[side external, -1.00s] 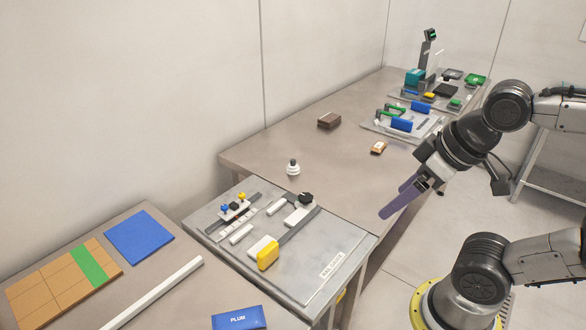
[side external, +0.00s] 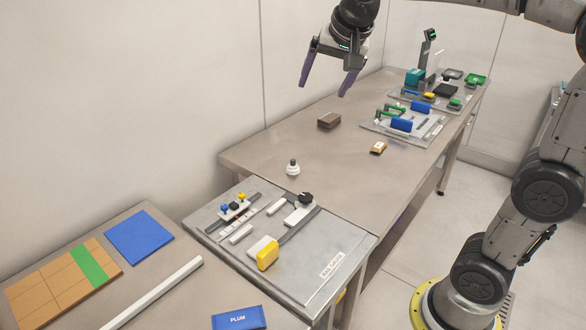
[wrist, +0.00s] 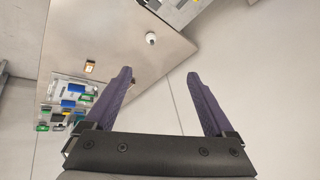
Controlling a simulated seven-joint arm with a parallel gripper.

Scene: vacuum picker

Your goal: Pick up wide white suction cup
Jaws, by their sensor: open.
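The wide white suction cup (side external: 293,168) stands upright on the grey table, with a dark top fitting and a stepped white body. In the wrist view it is a small white round shape (wrist: 151,38) near the top, ahead of the fingers. My gripper (side external: 325,90) has two purple fingers and is open and empty. It hangs well above the table, higher than the cup and apart from it. The fingers also show spread wide in the wrist view (wrist: 160,75).
A metal board (side external: 350,246) with a yellow-handled part stands in front of the cup. A brown block (side external: 329,121) and a small orange-brown block (side external: 378,148) lie behind it. Farther back are boards with blue and green parts (side external: 402,124). The table around the cup is clear.

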